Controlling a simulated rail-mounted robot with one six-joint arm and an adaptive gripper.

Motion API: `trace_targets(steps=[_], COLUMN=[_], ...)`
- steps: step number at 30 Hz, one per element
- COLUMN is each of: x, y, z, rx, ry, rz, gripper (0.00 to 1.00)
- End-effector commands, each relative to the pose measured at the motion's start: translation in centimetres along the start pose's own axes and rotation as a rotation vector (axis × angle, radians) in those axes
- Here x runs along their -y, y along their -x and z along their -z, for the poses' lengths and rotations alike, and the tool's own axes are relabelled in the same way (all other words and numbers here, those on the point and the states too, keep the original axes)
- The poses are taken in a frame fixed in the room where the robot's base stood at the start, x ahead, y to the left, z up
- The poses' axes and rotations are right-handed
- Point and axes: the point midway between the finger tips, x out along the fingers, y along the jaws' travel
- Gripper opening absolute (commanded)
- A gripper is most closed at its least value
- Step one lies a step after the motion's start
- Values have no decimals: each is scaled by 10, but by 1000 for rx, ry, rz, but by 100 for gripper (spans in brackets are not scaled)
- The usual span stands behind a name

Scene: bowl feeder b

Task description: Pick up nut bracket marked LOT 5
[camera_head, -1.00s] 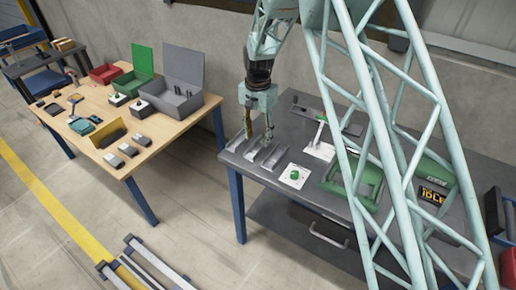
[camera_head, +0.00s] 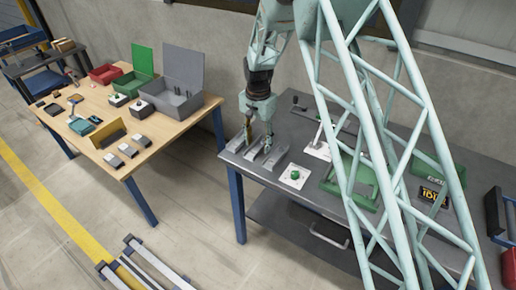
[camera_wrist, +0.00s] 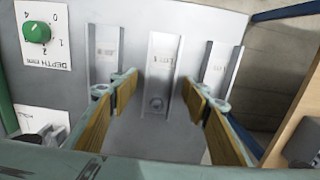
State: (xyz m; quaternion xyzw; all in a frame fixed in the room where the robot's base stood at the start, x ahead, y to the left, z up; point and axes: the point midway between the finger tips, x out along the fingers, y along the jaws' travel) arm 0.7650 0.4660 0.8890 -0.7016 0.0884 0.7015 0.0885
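Three grey metal channel brackets lie side by side on the grey table. In the wrist view there is a left bracket (camera_wrist: 105,52), a middle bracket (camera_wrist: 163,62) and a right bracket (camera_wrist: 219,68). Each bears a small marking, too blurred to read surely. A round nut-like feature (camera_wrist: 156,103) shows at the middle bracket's near end. My gripper (camera_wrist: 160,84) is open and empty, its tan-padded fingers spread to either side of the middle bracket. In the head view my gripper (camera_head: 257,141) points down over the brackets, partly hiding them; contact cannot be told.
A white plate with a green depth knob (camera_wrist: 37,33) lies beside the brackets. A green frame (camera_head: 350,181) stands further right on the grey table (camera_head: 262,171). A wooden table (camera_head: 165,128) with bins stands to the left, across a gap.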

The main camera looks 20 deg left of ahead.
Motion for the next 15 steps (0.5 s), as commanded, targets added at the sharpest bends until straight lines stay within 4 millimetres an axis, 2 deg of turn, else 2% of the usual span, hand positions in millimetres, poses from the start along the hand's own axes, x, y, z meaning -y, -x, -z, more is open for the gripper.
trace_targets(steps=[1,9,15], x=[0,0,0], y=[0,0,0], z=[0,0,0], rx=[0,0,0], ry=[0,0,0], rz=[0,0,0], gripper=[40,15,15])
